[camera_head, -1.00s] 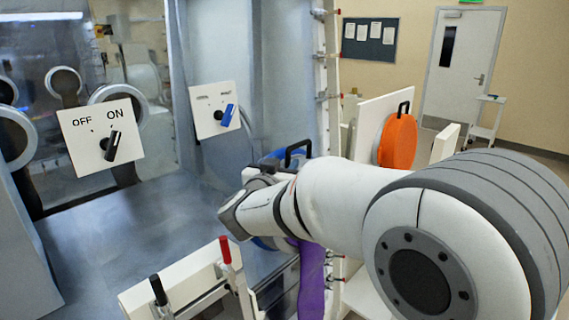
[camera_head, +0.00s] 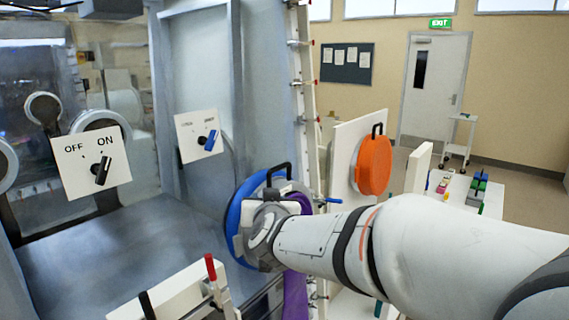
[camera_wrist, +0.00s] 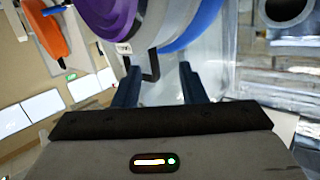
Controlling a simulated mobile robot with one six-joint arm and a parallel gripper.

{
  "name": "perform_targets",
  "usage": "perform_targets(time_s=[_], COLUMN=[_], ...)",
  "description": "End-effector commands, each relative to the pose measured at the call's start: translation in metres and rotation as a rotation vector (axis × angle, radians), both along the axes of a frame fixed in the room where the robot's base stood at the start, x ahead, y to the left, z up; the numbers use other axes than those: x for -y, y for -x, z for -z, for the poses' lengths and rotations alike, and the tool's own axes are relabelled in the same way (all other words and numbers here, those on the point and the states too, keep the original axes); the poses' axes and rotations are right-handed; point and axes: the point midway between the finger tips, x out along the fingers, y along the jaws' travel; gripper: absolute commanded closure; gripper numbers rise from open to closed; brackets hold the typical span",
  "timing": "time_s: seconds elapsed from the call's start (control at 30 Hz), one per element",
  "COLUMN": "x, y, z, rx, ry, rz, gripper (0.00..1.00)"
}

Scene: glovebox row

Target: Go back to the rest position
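My gripper (camera_wrist: 158,78) shows two dark blue fingers standing apart in the wrist view, open with nothing clamped between them. A black handle (camera_wrist: 152,66) appears beyond the gap between the fingers. In the head view my arm reaches in from the right and its wrist is in front of the round blue door (camera_head: 236,215), covering much of it; the fingertips are hidden there. The blue door's black handle (camera_head: 279,173) stands above my wrist. Purple material (camera_head: 295,290) hangs beside it, and a purple rounded part (camera_wrist: 95,25) is close to the fingers in the wrist view.
An orange round cover (camera_head: 373,165) with a black handle is on a white panel. Panels with an OFF/ON black knob (camera_head: 101,172) and a blue knob (camera_head: 209,141) are at left. Red and black levers (camera_head: 211,268) stand in front. A bench with coloured blocks (camera_head: 477,188) is at right.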

Motion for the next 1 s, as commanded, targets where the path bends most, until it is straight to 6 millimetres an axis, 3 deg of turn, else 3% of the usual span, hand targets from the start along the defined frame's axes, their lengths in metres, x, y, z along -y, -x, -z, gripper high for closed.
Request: perform_targets(time_s=[0.17,0.3,0.5,0.63,0.8,1.0], x=[0.037,0.074,0.137,0.168,0.189,0.191], y=[0.048,0.101,0.191,0.238,0.268,0.271], z=[0.043,0.087,0.147,0.17,0.181,0.182], rx=[-0.221,-0.449,-0.793,-0.959,-1.061,-1.072], ry=[0.012,0.048,0.112,0.141,0.156,0.157], rz=[-0.134,-0.168,-0.092,-0.011,0.053,0.059], gripper=[0.62,0.62,0.62,0.62,0.62,0.62])
